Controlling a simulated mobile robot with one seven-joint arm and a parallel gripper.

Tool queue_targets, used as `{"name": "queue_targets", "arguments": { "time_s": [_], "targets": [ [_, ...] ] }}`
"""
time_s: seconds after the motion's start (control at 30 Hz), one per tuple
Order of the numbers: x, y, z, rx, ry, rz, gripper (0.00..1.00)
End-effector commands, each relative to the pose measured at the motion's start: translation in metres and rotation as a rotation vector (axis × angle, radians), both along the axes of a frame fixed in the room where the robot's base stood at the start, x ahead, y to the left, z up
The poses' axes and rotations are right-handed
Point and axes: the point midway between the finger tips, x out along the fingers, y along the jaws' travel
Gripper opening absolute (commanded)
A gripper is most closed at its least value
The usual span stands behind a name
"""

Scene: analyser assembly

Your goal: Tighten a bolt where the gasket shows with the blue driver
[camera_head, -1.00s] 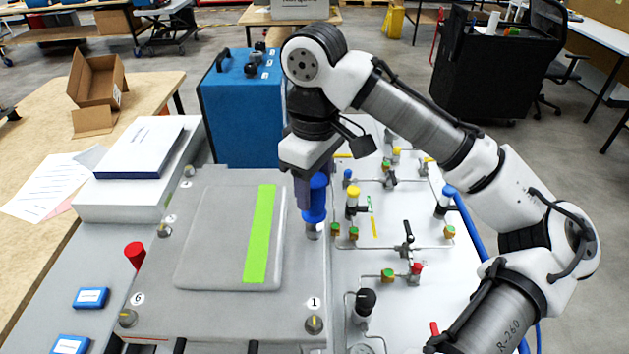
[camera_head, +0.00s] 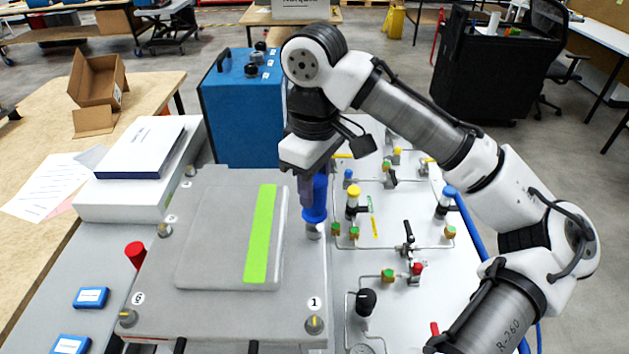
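My gripper (camera_head: 306,183) points down at the right edge of the grey cover (camera_head: 215,314) and is shut on the blue driver (camera_head: 316,205). The driver stands upright, and its metal lower end (camera_head: 313,231) is over the cover's right edge, where it hides the bolt beneath. Other bolts show at the cover's corners and left edge: one by label 1 (camera_head: 314,325), one by label 6 (camera_head: 128,318), one at mid left (camera_head: 164,230) and one at the far left (camera_head: 190,170). I cannot make out the gasket at this size.
A panel (camera_head: 395,225) with thin pipes and coloured valves lies right of the cover, close to the driver. A blue case (camera_head: 243,110) stands behind. A red knob (camera_head: 135,255) and blue boxes (camera_head: 91,298) are at left.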

Motion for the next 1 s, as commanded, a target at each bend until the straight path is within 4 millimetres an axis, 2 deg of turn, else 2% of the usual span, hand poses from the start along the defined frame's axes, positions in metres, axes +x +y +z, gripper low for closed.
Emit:
{"name": "queue_targets", "arguments": {
  "time_s": [0.03,0.1,0.13,0.33,1.0],
  "targets": [
    [0.000,0.000,0.000,0.000,0.000,0.000,0.10],
    [0.000,0.000,0.000,0.000,0.000,0.000,0.00],
    [0.000,0.000,0.000,0.000,0.000,0.000,0.00],
    [0.000,0.000,0.004,-0.001,-0.001,-0.001,0.00],
    [0.000,0.000,0.038,0.000,-0.002,-0.001,0.00]
  ]
}}
